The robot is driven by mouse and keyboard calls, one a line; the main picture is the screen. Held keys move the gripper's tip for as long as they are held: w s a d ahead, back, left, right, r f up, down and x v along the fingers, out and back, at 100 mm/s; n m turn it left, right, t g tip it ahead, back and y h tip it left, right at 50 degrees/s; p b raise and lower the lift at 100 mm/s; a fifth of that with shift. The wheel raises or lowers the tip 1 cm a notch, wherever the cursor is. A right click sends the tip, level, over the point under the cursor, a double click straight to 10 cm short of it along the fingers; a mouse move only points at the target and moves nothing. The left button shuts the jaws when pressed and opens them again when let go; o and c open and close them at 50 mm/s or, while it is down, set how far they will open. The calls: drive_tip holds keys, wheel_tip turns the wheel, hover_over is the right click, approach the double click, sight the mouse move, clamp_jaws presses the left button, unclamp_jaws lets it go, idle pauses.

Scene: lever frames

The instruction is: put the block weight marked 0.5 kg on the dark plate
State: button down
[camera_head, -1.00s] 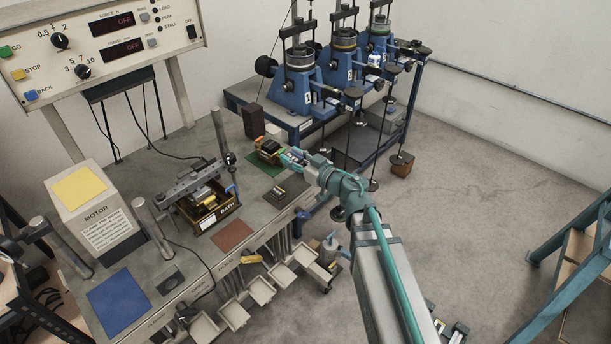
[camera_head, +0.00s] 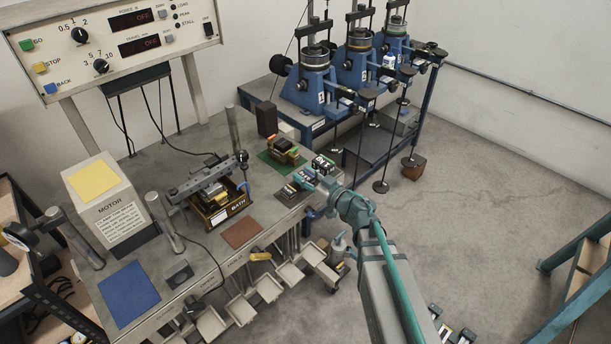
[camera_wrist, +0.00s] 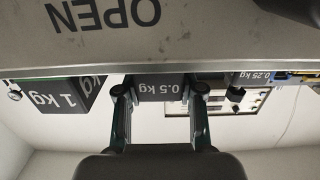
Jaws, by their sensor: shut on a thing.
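The block weight marked 0.5 kg (camera_wrist: 163,88) is dark with white lettering and sits between both fingers of my gripper (camera_wrist: 160,100) in the wrist view, which is upside down. My gripper is shut on it. In the head view my gripper (camera_head: 304,180) is at the bench's front edge, just right of the dark plate (camera_head: 286,194). I cannot tell whether the block touches anything below. A larger dark block marked 1 kg (camera_wrist: 62,94) stands apart at the left of the wrist view. A 0.25 kg marking (camera_wrist: 255,77) shows at the right.
A green mat (camera_head: 268,158) bearing a small stack lies behind the plate. The bath (camera_head: 232,208) stands left of it, with a red-brown mat (camera_head: 241,232) in front. A bench edge marked OPEN (camera_wrist: 104,14) fills the top of the wrist view. Blue presses (camera_head: 315,88) stand behind.

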drive_tip(key=shift+f, duration=0.1)
drive_tip(key=c, duration=0.7)
unclamp_jaws()
drive_tip(key=p+v, duration=0.6)
drive_tip(key=v, duration=0.6)
drive_tip(key=shift+s, duration=0.1)
